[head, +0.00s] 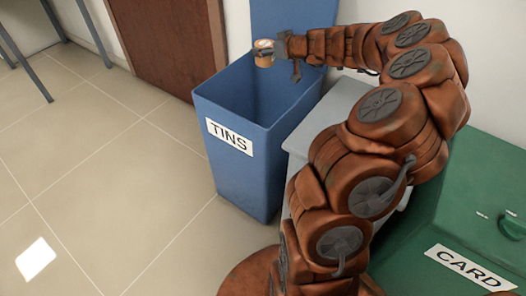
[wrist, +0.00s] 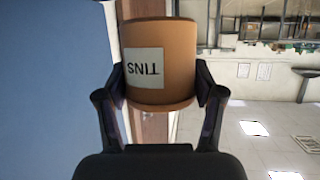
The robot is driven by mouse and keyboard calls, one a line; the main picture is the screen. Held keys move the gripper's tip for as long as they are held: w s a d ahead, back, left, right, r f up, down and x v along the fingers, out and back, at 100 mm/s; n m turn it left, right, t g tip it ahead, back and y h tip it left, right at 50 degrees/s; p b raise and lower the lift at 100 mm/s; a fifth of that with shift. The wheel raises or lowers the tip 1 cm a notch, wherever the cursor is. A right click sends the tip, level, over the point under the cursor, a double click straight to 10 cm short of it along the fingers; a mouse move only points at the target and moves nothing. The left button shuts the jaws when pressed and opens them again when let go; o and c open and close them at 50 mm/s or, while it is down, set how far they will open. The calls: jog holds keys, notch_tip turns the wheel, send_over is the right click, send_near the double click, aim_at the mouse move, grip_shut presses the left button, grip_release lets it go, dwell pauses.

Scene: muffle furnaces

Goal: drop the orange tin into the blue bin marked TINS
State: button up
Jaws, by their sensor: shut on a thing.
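The orange tin (head: 263,54) is held at the end of my arm in the head view, over the opening of the blue bin (head: 232,170) marked TINS. In the wrist view the tin (wrist: 158,88) sits between both fingers, and its white label reads TINS upside down. My gripper (wrist: 160,90) is shut on the tin; it also shows in the head view (head: 276,54). The bin's lid stands open against the wall behind the tin. The bin's floor is hidden.
A green bin (head: 450,210) marked CARD, with its lid shut, stands at the right. A grey bin (head: 338,112) stands between the two, partly hidden by my arm. A brown door (head: 170,45) is behind. The tiled floor at the left is mostly clear.

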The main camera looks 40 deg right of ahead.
aim_at(266, 61)
jog(key=shift+f+b, duration=0.3)
jog(key=shift+f, duration=1.9)
jog(key=o, duration=1.2)
jog(key=shift+o, duration=0.2)
jog(key=shift+s, duration=0.1)
jog(key=v, duration=1.2)
